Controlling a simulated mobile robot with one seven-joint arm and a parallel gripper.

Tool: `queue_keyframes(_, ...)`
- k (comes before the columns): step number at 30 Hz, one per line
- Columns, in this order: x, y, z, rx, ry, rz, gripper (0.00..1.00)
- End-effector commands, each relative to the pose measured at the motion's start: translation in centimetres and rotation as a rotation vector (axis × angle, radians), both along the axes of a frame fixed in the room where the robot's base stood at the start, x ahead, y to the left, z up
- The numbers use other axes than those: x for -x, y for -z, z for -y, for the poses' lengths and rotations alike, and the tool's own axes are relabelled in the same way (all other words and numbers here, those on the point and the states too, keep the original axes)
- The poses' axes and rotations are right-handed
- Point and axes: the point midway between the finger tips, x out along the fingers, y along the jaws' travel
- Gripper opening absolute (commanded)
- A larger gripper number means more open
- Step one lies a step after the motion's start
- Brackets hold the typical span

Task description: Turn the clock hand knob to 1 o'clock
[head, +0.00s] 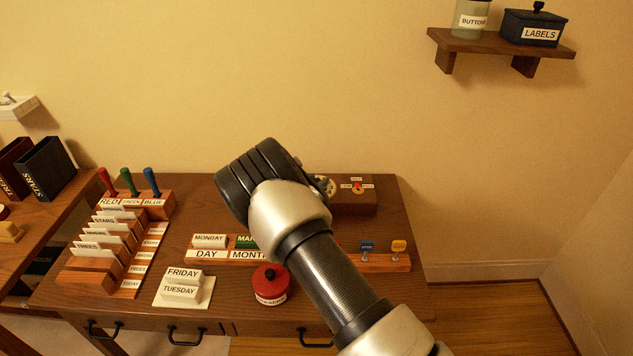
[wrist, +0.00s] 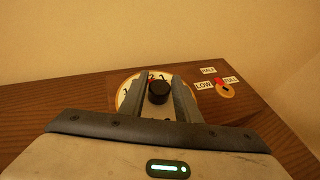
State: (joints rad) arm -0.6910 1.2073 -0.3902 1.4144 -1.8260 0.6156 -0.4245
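The clock face (wrist: 122,98) is a pale round dial with dark numerals on a brown wooden box (wrist: 75,104). Its black round knob (wrist: 159,92) is at the middle. A small red mark (wrist: 151,78) shows near the dial's top edge; I cannot tell whether it is the hand's tip. My gripper (wrist: 161,81) is open, with one finger on each side of the knob and visible gaps between. The fingers and gripper body hide much of the dial. In the head view my arm covers most of the clock; only a sliver of its face (head: 326,187) shows.
Right of the clock is a small dial (wrist: 225,91) with a red pointer and LOW, HALF and FULL labels. On the desk (head: 225,310) are a red round container (head: 270,284), a card rack (head: 100,252) and a DAY/MONTH strip (head: 207,254). A wall shelf (head: 490,45) is upper right.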

Motion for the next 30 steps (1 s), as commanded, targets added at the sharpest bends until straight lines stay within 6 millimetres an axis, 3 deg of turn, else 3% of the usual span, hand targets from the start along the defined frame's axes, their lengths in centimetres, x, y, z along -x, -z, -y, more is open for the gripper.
queue_keyframes(1, 0.01, -0.01, -0.02, 0.0, 0.0, 0.0, 0.21)
queue_keyframes(5, 0.03, 0.0, -0.02, 0.0, 0.0, 0.0, 0.02)
queue_keyframes(14, 0.0, 0.08, -0.11, -0.002, 0.049, 0.001, 0.02)
queue_keyframes(30, 0.0, 0.75, -0.13, -0.004, 0.391, 0.0, 0.02)
